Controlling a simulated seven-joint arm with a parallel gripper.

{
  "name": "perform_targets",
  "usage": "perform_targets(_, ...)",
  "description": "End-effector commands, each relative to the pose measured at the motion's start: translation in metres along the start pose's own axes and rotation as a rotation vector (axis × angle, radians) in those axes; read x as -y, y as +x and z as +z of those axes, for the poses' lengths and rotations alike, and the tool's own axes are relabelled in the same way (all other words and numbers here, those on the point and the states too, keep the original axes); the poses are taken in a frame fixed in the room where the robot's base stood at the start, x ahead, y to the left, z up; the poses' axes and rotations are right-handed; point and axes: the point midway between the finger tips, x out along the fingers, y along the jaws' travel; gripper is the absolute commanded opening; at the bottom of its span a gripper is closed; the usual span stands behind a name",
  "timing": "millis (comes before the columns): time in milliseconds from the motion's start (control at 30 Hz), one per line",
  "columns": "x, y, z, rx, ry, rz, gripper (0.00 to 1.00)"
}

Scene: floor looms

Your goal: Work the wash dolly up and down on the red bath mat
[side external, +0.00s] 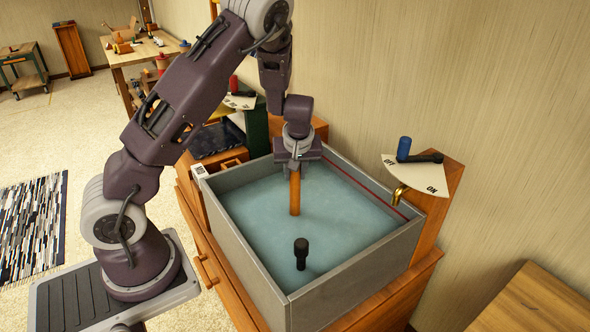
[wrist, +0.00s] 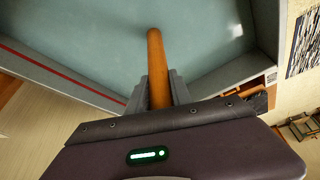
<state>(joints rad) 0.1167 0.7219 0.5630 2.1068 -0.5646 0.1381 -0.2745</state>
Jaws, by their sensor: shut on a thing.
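My gripper (side external: 296,168) is shut on the upper part of an orange-brown wooden rod, the wash dolly's handle (side external: 295,197), over the grey tub. The handle stands near upright and runs down into the blue-grey water (side external: 330,215); its lower end is hidden. I see no red bath mat in either view; the water is cloudy and hides the tub's bottom.
The grey tub (side external: 255,273) has raised walls and a red line inside. A black knobbed post (side external: 301,255) stands up from the water nearer the front. A brass tap (side external: 400,193) with an ON/OFF lever plate (side external: 418,176) is at the right wall.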

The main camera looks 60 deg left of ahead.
Motion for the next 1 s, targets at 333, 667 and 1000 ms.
perform_targets(333, -0.002, -0.027, -0.012, -0.005, 0.000, 0.005, 0.00)
perform_targets(667, -0.002, -0.080, -0.034, -0.004, 0.001, 0.005, 0.00)
perform_targets(1000, 0.000, -0.090, -0.038, -0.002, 0.000, 0.001, 0.00)
